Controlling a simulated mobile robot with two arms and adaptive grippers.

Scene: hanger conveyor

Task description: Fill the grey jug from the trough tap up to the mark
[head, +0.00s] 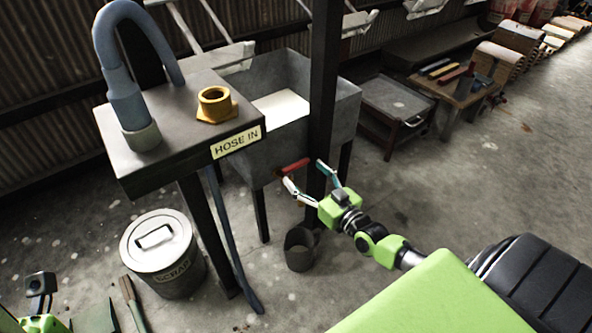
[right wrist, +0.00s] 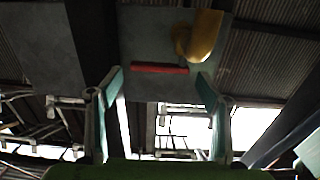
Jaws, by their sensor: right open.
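The grey trough (head: 340,105) stands on legs behind a dark post. A red tap lever (head: 294,165) shows at its front lower edge. In the right wrist view the red lever (right wrist: 160,69) lies across, beside a yellow tap body (right wrist: 203,40). My right gripper (head: 301,168) is open, its two fingers either side of the lever; I cannot tell if they touch it. The grey jug (head: 300,250) stands on the floor below the tap. Its inside and any mark cannot be made out. Green and black parts of my left arm show at the lower left; its fingers are not clear.
A dark stand with a "HOSE IN" label (head: 238,142), a hose (head: 125,95) and a yellow fitting (head: 215,103) is left of the trough. A lidded scrap bin (head: 160,265) stands below. A cart (head: 395,105) and workbench stand behind right. The floor at right is clear.

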